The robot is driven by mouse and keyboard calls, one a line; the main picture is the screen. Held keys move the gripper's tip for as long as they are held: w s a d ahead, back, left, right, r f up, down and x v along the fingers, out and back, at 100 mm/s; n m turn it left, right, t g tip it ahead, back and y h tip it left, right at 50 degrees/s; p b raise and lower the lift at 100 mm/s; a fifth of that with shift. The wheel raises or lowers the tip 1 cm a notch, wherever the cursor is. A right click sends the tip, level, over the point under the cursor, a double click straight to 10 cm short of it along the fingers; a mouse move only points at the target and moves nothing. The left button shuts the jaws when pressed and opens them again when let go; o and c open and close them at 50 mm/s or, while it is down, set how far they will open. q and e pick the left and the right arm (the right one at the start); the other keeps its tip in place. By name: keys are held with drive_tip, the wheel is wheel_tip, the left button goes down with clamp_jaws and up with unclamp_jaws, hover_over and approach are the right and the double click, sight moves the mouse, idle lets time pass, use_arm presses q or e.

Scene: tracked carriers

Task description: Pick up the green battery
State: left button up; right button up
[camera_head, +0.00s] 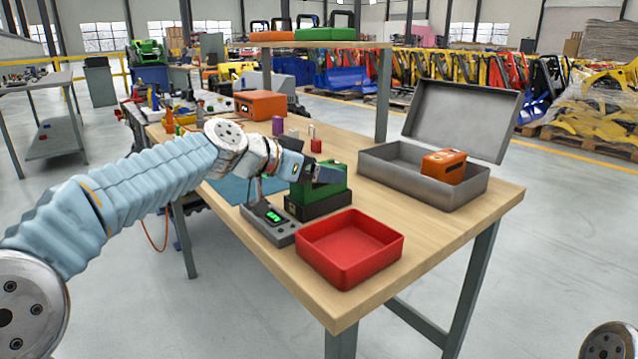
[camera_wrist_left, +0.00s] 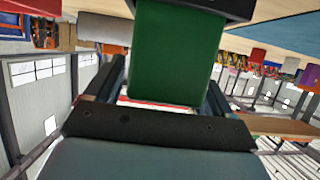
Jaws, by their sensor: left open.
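The green battery (camera_head: 333,184) is a green block standing upright in a black base (camera_head: 320,205) on the wooden workbench. My left gripper (camera_head: 312,175) reaches in from the left at the battery and partly hides it. In the left wrist view the battery (camera_wrist_left: 178,55) is between the two dark fingers (camera_wrist_left: 168,95), one on each side. The jaws are open, with a narrow gap showing beside the left finger; contact on the other side is unclear. My right gripper is not in view.
A grey device with a lit green display (camera_head: 270,220) is just left of the base. A red tray (camera_head: 350,262) is at the front. An open grey metal box (camera_head: 410,180) holds an orange block (camera_head: 444,166). A shelf (camera_head: 320,44) with orange and green cases stands behind.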

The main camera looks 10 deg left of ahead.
use_arm(q)
drive_tip(key=shift+w+d, duration=0.1)
drive_tip(key=shift+w, duration=0.05)
clamp_jaws()
drive_tip(key=shift+r, duration=0.1)
idle(0.5)
